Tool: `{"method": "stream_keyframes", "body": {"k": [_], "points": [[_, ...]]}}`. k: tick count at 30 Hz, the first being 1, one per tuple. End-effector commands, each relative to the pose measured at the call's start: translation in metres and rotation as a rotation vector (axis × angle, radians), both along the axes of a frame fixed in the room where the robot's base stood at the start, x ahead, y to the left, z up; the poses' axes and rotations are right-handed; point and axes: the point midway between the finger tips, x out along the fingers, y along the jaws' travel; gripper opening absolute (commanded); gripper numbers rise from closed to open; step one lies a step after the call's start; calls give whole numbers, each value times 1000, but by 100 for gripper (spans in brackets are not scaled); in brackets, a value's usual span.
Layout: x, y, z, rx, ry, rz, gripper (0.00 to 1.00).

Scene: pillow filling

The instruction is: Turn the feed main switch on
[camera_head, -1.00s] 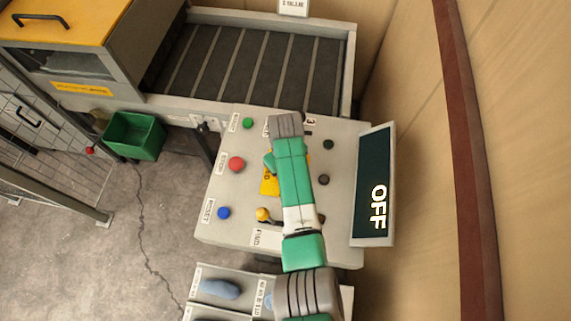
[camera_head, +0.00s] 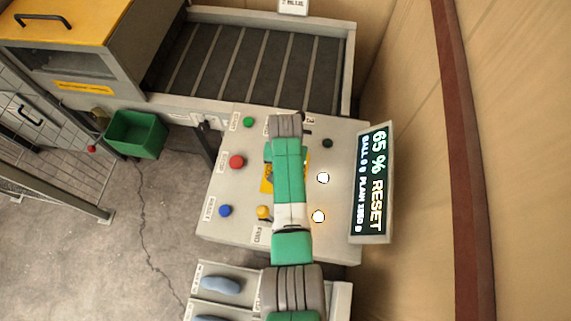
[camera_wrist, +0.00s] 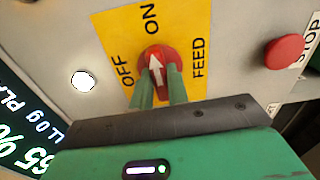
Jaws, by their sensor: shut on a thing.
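The feed main switch (camera_wrist: 156,56) is a red rotary knob with a white arrow, on a yellow plate (camera_wrist: 112,38) marked OFF, ON and FEED. In the wrist view its arrow points toward ON. My gripper (camera_wrist: 160,92) is shut on the knob, with one green finger on each side. In the head view my arm hides the knob, and only part of the yellow plate (camera_head: 266,184) shows beside it. The display (camera_head: 374,185) at the panel's right is lit and reads 65 % RESET, with a smaller line below.
A red button (camera_head: 237,161), a green button (camera_head: 248,122), a blue button (camera_head: 225,211) and a yellow-orange control (camera_head: 263,212) sit left of my arm. Two lamps (camera_head: 323,178) glow white on the right. A green bin (camera_head: 136,134) stands left, and a conveyor (camera_head: 245,65) lies behind.

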Motion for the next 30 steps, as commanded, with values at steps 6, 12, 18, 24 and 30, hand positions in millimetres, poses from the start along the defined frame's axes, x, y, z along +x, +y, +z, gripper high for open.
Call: {"method": "stream_keyframes", "body": {"k": [6,12,18,24,30], "points": [[1,0,2,0,-2,-46,0],[1,0,2,0,-2,-58,0],[1,0,2,0,-2,-58,0],[1,0,2,0,-1,-58,38],[0,0,1,0,-1,-57,38]]}}
